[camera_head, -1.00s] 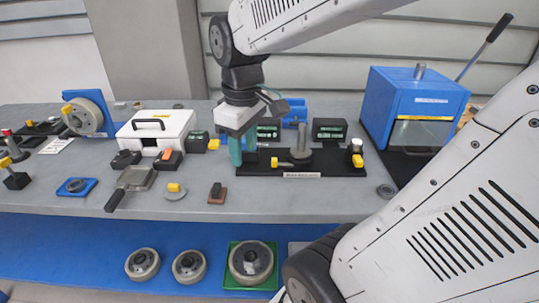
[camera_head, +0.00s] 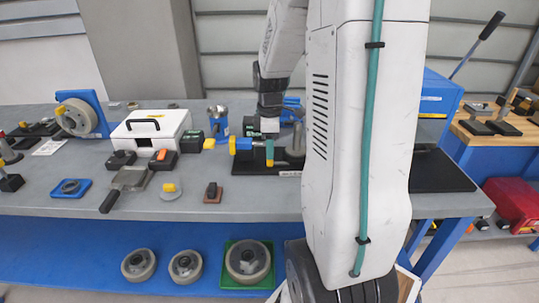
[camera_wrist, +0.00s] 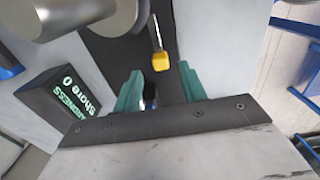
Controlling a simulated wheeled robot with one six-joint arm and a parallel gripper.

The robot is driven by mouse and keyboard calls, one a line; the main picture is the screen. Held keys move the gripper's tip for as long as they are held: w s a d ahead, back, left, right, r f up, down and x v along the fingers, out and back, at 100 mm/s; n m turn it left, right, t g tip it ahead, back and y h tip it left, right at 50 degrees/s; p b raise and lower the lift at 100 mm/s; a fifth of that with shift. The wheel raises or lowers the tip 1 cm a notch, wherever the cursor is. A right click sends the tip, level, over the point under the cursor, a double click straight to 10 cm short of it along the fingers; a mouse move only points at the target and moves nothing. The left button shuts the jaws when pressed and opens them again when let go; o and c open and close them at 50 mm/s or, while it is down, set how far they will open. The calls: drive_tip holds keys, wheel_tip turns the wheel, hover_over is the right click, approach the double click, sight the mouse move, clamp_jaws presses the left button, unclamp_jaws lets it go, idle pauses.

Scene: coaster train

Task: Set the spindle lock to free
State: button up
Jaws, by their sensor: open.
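A small lever with a yellow tip (camera_wrist: 159,60) shows in the wrist view, standing out over a black base (camera_wrist: 105,50). It looks like the spindle lock, but I see no label on it. My gripper (camera_wrist: 160,92) is open, with its two teal fingers on either side below the yellow tip in the picture. The tip appears apart from both fingers. In the head view my gripper (camera_head: 262,152) is low over the black base (camera_head: 262,170), with a yellow piece (camera_head: 270,163) close by one finger. My arm hides the right part of that base.
A display box (camera_wrist: 72,105) and grey metal cylinders (camera_wrist: 95,15) are close to the fingers in the wrist view. A blue machine (camera_head: 436,98) stands right.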

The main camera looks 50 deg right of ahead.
sight(278, 162)
drive_tip(key=shift+f, duration=1.65)
